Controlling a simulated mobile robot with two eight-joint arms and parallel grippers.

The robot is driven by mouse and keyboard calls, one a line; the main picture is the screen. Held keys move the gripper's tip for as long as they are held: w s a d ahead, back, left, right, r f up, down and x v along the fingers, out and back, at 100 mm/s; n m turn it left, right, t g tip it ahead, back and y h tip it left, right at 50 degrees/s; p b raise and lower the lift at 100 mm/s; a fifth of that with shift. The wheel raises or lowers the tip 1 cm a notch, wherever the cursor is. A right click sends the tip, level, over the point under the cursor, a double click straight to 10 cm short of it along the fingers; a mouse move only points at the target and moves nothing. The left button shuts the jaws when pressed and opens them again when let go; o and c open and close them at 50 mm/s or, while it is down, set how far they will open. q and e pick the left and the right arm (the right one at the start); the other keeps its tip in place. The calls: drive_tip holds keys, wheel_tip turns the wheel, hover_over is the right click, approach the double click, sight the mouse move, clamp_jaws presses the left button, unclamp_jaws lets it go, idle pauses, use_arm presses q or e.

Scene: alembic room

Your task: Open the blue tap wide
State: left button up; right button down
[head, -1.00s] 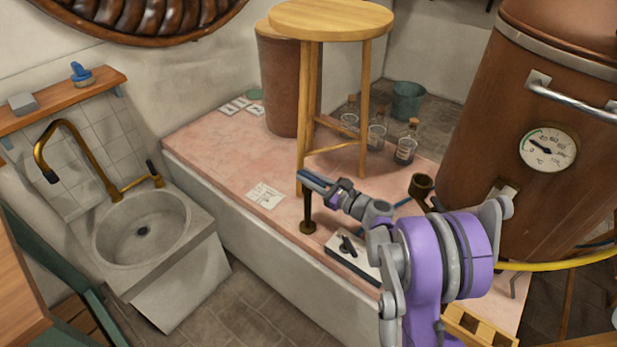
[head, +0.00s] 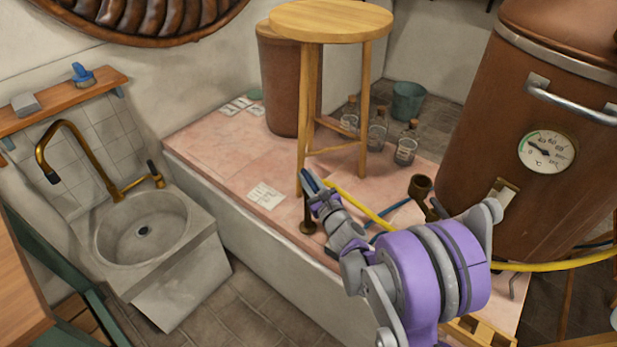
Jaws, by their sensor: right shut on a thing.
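A slim dark brass post (head: 308,226) with a round foot stands near the front edge of the pink tiled platform. My right gripper (head: 311,184) is at the top of this post, shut on a small blue part that I take to be the handle of the blue tap. The fingers cover most of the handle, so its exact angle is hard to read. No water shows. My left gripper is not in view.
A wooden stool (head: 330,22) stands close behind my right gripper. A copper boiler (head: 540,110) with a dial is at the right. A yellow hose (head: 362,205) and a blue hose (head: 388,230) cross the platform. A sink (head: 143,235) is at the left.

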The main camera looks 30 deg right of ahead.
drive_tip(key=shift+m+h, duration=0.4)
drive_tip(key=shift+h, duration=0.4)
drive_tip(key=c, duration=0.8)
unclamp_jaws()
drive_tip(key=shift+o, duration=0.2)
drive_tip(key=shift+s, duration=0.1)
drive_tip(key=s+a, duration=0.1)
drive_tip(key=s, duration=0.9)
drive_tip(key=shift+s+a, duration=0.25)
